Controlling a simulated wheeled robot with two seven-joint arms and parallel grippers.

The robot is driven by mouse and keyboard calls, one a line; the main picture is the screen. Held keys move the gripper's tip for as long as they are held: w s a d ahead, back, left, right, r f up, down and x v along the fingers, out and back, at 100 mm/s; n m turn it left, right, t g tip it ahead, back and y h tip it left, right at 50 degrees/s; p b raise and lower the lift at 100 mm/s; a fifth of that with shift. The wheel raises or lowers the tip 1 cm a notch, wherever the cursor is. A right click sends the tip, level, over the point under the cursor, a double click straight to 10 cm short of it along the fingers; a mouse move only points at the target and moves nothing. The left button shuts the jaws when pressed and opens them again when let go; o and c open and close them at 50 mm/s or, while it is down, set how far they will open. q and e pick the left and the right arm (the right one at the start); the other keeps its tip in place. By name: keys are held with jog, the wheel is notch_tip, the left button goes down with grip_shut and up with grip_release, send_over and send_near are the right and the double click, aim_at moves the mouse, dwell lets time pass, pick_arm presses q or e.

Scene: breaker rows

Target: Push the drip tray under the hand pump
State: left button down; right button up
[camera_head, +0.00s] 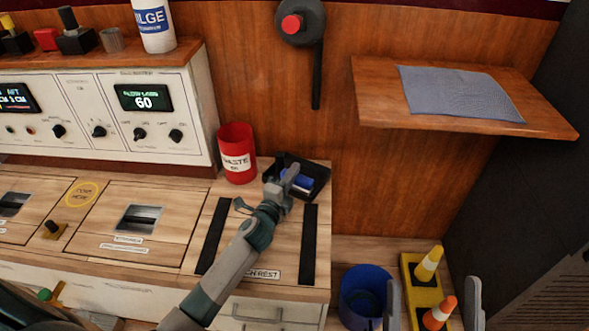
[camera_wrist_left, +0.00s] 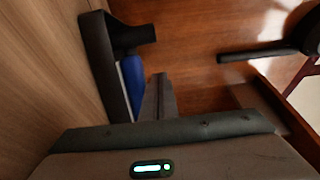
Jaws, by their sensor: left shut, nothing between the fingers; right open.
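A black tray (camera_head: 318,178), which appears to be the drip tray, lies on the wooden counter against the back wall. A blue and white object (camera_head: 298,181) is in it. My left gripper (camera_head: 286,183) is shut and empty at the tray's near left part, covering some of it. The left wrist view shows the tray's dark edge (camera_wrist_left: 97,60) beside the shut fingers (camera_wrist_left: 160,95); contact is unclear. A dark round wall fitting with a red knob and long black handle (camera_head: 317,75), likely the hand pump, is above the tray. My right gripper (camera_head: 433,305) is open at the lower right.
A red waste bin (camera_head: 237,153) stands just left of the tray. Two black strips (camera_head: 309,245) lie on the counter. A wooden shelf (camera_head: 460,118) juts out at upper right.

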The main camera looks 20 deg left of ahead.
pick_arm(q)
jog(key=s+p, duration=0.1)
jog(key=s, duration=0.6)
jog(key=shift+a, duration=0.2)
jog(key=shift+s, duration=0.75)
pick_arm(e)
jog(key=f, duration=0.1)
jog(key=a+f+g, duration=0.1)
jog(key=f+g, duration=0.1)
jog(key=shift+w+a+f, duration=0.15)
jog(key=shift+a+f, duration=0.1)
jog(key=shift+a, duration=0.15)
jog(key=shift+d+r, duration=0.15)
jog(key=shift+r, duration=0.05)
pick_arm(q)
jog(key=shift+f, duration=0.1)
